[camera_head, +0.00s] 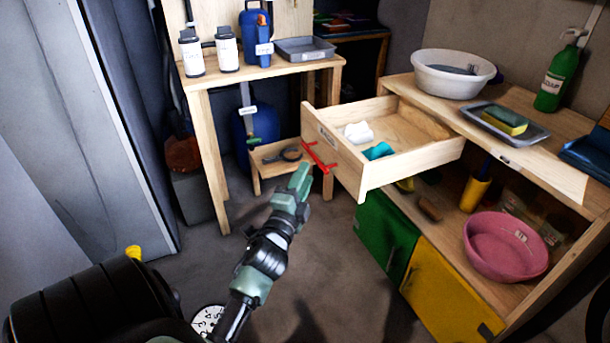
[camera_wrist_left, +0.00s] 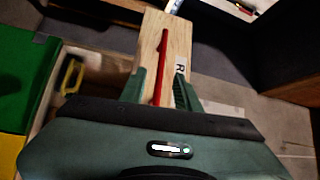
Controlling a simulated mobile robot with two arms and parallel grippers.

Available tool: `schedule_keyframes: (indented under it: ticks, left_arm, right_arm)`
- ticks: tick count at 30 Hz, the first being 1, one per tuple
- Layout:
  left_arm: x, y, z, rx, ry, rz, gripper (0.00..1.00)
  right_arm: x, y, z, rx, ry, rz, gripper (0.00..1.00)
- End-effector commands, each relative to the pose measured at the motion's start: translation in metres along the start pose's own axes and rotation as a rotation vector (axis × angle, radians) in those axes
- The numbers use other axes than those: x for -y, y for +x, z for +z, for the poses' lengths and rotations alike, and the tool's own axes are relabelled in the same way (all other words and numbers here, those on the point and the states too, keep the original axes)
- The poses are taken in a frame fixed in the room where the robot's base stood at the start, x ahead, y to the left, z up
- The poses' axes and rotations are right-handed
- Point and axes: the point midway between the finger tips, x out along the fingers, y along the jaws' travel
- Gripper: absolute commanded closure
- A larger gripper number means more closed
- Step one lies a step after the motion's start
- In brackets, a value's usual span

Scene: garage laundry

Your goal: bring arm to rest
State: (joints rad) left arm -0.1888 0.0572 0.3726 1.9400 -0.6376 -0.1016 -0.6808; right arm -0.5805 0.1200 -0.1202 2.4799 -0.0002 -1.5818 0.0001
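My left arm comes in from the bottom left of the head view, with its green gripper (camera_head: 301,176) just in front of the open wooden drawer (camera_head: 405,172). The drawer's red handle (camera_head: 320,158) is beside the fingertips. In the left wrist view the two fingers of the gripper (camera_wrist_left: 160,90) stand apart, with the red handle (camera_wrist_left: 163,60) showing in the gap between them. Neither finger is seen closed on it. My right gripper is not in view.
The drawer juts out from the bench and holds a white item (camera_head: 357,132) and a teal item (camera_head: 378,151). Green (camera_head: 385,232) and yellow (camera_head: 447,290) doors lie below. A small wooden stool (camera_head: 270,160) stands behind the gripper. Open floor (camera_head: 335,270) lies in front.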

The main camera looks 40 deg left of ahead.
Motion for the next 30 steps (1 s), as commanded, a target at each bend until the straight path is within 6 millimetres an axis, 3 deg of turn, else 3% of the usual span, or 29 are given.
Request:
schedule_keyframes:
  ticks: [11, 16, 20, 24, 30]
  left_arm:
    - [-0.002, -0.001, -0.001, 0.004, -0.013, 0.01, 0.67]
    - [-0.028, -0.025, -0.006, 0.08, -0.198, 0.16, 0.67]
    - [-0.076, -0.08, -0.025, 0.211, -0.462, 0.427, 0.67]
    - [-0.12, -0.159, -0.053, 0.368, -0.67, 0.728, 0.67]
    - [-0.142, -0.239, -0.077, 0.517, -0.778, 0.989, 0.67]
  right_arm:
    - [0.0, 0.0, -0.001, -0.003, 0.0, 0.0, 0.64]
    - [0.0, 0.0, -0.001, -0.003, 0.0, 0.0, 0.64]
    - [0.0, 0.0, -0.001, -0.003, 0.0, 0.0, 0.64]
    - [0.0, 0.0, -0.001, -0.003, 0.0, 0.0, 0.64]
    - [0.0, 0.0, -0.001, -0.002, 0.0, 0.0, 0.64]
